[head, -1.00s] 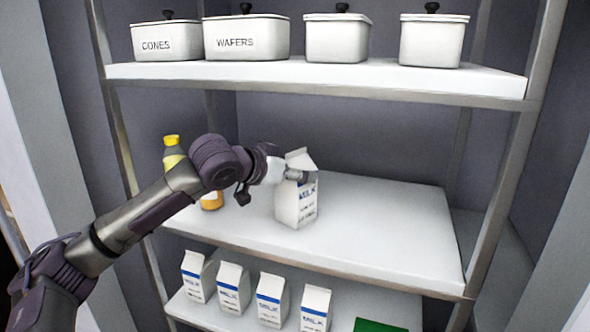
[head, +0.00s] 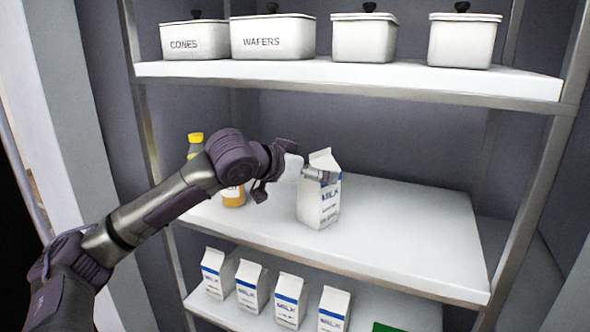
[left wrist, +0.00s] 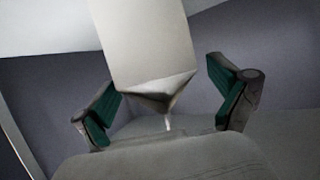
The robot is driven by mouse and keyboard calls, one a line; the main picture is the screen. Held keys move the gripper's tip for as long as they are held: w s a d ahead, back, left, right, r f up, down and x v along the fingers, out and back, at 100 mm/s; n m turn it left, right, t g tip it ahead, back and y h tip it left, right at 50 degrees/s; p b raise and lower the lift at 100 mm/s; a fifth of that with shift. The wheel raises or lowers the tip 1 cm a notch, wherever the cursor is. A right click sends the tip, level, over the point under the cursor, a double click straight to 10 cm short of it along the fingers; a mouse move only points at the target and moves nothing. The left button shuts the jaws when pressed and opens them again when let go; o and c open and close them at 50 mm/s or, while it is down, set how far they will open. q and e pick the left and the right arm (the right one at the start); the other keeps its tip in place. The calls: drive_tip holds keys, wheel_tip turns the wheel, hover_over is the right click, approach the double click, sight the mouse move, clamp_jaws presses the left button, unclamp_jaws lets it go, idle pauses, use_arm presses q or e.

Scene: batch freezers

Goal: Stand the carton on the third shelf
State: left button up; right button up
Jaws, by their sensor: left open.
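The milk carton (head: 318,208) is white with blue lettering and a gabled top. It stands upright on the middle shelf (head: 420,240). My left gripper (head: 322,176) is at the carton's upper part, reaching in from the left. In the left wrist view my left gripper (left wrist: 160,78) has its two green-padded fingers spread wide. The pale carton (left wrist: 145,40) shows between them, with visible gaps on both sides. The hand hides part of the carton's left side in the head view. My right gripper is not in view.
A yellow-capped bottle (head: 195,142) and an orange container (head: 233,197) stand left on the middle shelf, partly behind my arm. The shelf right of the carton is clear. Several milk cartons (head: 251,287) line the lower shelf. Lidded tubs (head: 275,38) stand on the upper shelf.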

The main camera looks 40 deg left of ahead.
use_arm(q)
drive_tip(key=b+v, duration=0.4)
drive_tip(key=v, duration=0.6)
drive_tip(key=shift+s, duration=0.25)
